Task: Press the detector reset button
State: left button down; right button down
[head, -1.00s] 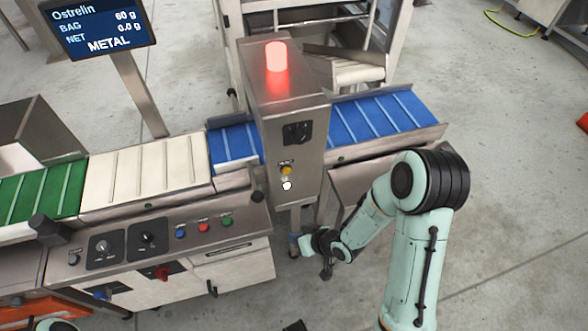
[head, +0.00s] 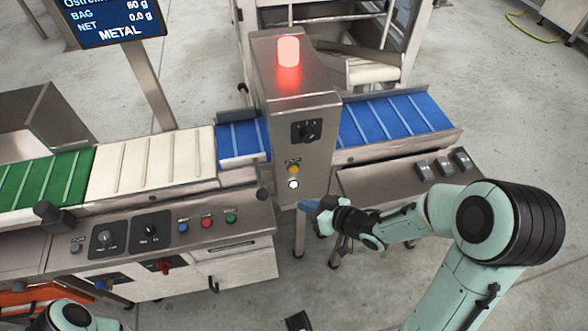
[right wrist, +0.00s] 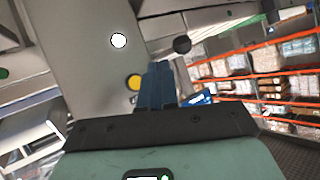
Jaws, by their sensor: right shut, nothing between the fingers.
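The detector cabinet (head: 312,150) is a steel box over the blue belt, with a lit red lamp (head: 288,52) on top. In the right wrist view, the fingers (right wrist: 157,82) appear beside the yellow button (right wrist: 134,82); the white button (right wrist: 118,40) is farther up. Contact is not visible. My left gripper is out of view.
A control panel (head: 130,244) with knobs and coloured buttons stands left of the cabinet. A screen (head: 112,18) reads METAL. Green, white and blue belts run across. A steel shelf with grey blocks (head: 443,163) lies right. Floor space is open in front.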

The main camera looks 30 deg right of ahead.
aim_at(294, 169)
jog(key=w+d+p, duration=0.2)
jog(key=w, duration=0.5)
jog(key=shift+w, duration=0.4)
jog(key=shift+w, duration=0.15)
dwell(1.6)
jog(key=shift+w, duration=0.3)
jog(key=shift+w+d+p, duration=0.15)
jog(key=shift+w+p, duration=0.25)
dwell(0.7)
jog(key=shift+s, duration=0.1)
jog(key=shift+s+a+b, duration=0.2)
jog(key=shift+s+b, duration=0.1)
jog(key=shift+s, duration=0.45)
jog(key=shift+s, duration=0.1)
